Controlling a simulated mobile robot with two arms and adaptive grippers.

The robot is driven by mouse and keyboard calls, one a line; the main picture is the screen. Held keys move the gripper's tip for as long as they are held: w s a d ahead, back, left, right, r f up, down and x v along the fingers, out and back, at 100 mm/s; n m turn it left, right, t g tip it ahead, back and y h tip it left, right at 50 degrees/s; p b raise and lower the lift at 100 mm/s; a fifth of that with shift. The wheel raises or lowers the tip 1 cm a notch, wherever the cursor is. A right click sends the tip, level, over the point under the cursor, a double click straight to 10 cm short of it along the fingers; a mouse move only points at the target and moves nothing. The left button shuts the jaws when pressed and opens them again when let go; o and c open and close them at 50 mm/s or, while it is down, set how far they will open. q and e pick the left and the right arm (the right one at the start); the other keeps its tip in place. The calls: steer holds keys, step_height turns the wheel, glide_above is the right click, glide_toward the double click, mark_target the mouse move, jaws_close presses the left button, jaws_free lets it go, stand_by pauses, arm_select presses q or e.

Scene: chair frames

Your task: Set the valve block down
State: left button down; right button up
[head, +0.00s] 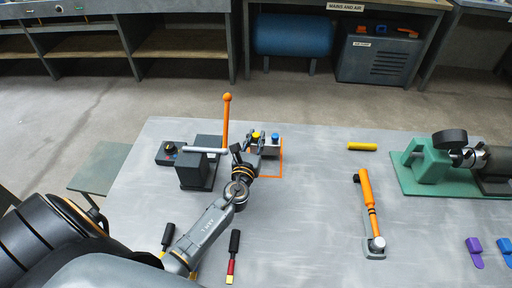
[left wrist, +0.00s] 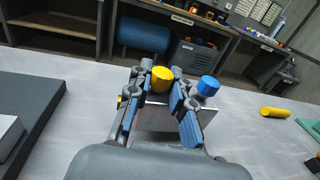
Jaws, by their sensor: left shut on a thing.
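The valve block is a small grey block with a yellow knob and a blue knob on top. It shows in the head view (head: 270,150) at the upper part of an orange square outline (head: 282,168) on the table. In the left wrist view the block (left wrist: 160,119) sits between the fingers, with the yellow knob at the fingertips and the blue knob to the right. My left gripper (head: 254,147) is shut on it, also seen in the wrist view (left wrist: 163,100). I cannot tell whether its underside touches the table. My right gripper is out of view.
Left of the block stands a dark press-like fixture (head: 194,170) with an upright orange lever (head: 226,122). A yellow cylinder (head: 362,146), an orange-handled tool (head: 369,208) and a green-based machine (head: 420,172) lie to the right. Screwdrivers (head: 233,254) lie near my left arm.

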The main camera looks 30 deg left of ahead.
arm_select(q)
steer(key=shift+f, duration=0.85)
steer(key=shift+f+b, duration=0.15)
steer(key=shift+b, duration=0.15)
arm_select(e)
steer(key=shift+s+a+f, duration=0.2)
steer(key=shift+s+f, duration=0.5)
arm_select(q)
steer(key=shift+f, duration=0.1)
steer(key=c, duration=1.2)
jaws_free()
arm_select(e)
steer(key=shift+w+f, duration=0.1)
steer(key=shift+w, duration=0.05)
